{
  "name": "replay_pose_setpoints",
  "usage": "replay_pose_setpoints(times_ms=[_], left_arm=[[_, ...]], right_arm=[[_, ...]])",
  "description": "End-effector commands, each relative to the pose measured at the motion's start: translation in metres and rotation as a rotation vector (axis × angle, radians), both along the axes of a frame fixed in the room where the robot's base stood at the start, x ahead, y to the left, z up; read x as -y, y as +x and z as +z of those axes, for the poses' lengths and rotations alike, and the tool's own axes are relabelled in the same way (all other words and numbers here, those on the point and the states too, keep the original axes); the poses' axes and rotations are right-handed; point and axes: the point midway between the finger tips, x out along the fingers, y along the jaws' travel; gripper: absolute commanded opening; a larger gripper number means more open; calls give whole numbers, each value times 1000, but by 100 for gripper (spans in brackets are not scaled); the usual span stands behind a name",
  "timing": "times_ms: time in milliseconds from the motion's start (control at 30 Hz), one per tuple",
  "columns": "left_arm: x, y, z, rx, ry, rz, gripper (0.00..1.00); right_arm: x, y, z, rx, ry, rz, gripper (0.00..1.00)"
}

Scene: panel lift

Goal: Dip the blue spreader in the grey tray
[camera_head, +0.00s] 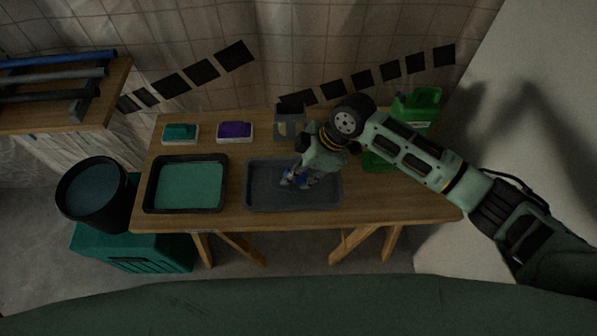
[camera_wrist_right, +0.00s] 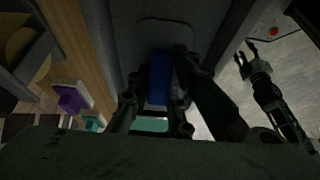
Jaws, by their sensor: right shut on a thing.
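My right gripper (camera_head: 297,181) is over the tray, pointing down. It is shut on the blue spreader (camera_head: 288,178), and its fingers hide part of it. In the right wrist view the blue spreader (camera_wrist_right: 160,78) sits between the finger pairs, with the grey tray (camera_wrist_right: 165,30) behind it. I cannot tell whether the spreader touches the tray's contents. My left gripper (camera_wrist_right: 244,52) shows small at the right of the wrist view, its fingers apart and empty.
A black tray (camera_head: 150,195) of teal liquid stands left of the grey tray. A green can (camera_head: 417,108) stands at the back right. A black bucket (camera_head: 92,193) stands left of the table.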

Motion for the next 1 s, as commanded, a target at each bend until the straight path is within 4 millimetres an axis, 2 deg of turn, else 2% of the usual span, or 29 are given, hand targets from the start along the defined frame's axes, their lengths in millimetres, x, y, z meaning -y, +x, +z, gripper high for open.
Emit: replay_pose_setpoints(times_ms=[700,1000], left_arm=[[0,0,72,0,0,1,40],[-1,0,74,0,1,1,40]], right_arm=[[0,0,74,0,1,0,0],[0,0,76,0,1,0,0]])
